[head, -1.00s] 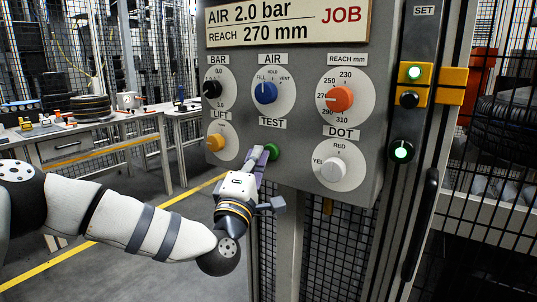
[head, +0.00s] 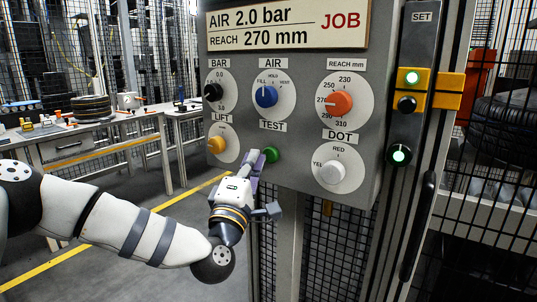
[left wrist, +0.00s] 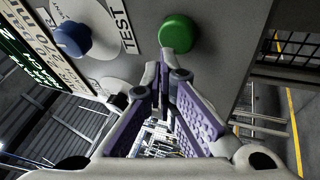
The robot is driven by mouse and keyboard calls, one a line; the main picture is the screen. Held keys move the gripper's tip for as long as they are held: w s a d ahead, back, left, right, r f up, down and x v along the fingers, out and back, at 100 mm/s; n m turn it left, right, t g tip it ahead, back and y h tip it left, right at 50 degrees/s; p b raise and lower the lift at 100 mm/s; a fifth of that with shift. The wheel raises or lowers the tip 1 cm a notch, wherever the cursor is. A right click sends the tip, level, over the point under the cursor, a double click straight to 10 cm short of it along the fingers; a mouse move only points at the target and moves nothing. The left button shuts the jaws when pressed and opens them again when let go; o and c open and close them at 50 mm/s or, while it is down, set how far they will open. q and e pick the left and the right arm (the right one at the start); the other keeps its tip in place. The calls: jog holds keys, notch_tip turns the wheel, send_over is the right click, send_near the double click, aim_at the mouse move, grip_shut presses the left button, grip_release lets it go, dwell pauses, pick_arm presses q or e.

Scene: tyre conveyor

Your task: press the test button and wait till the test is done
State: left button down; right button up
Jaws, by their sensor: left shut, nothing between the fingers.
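The green test button (head: 271,155) sits on the grey control panel (head: 300,135), under the TEST label (head: 273,126). My left gripper (head: 253,156) is shut and empty, its fingertips just left of the button in the head view. My right gripper is not in view.
Close around the button are the blue AIR knob (head: 265,96), yellow LIFT knob (head: 216,144), orange REACH knob (head: 338,103) and white DOT knob (head: 332,172). A workbench (head: 80,140) stands at far left.

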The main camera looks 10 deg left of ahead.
pick_arm(q)
jog(key=shift+f, duration=0.1)
jog(key=s, duration=0.1)
jog(key=s+a+p, duration=0.1)
jog(key=s, duration=0.1)
jog(key=s+p, duration=0.1)
jog(key=shift+s+a, duration=0.35)
jog(key=shift+a, duration=0.05)
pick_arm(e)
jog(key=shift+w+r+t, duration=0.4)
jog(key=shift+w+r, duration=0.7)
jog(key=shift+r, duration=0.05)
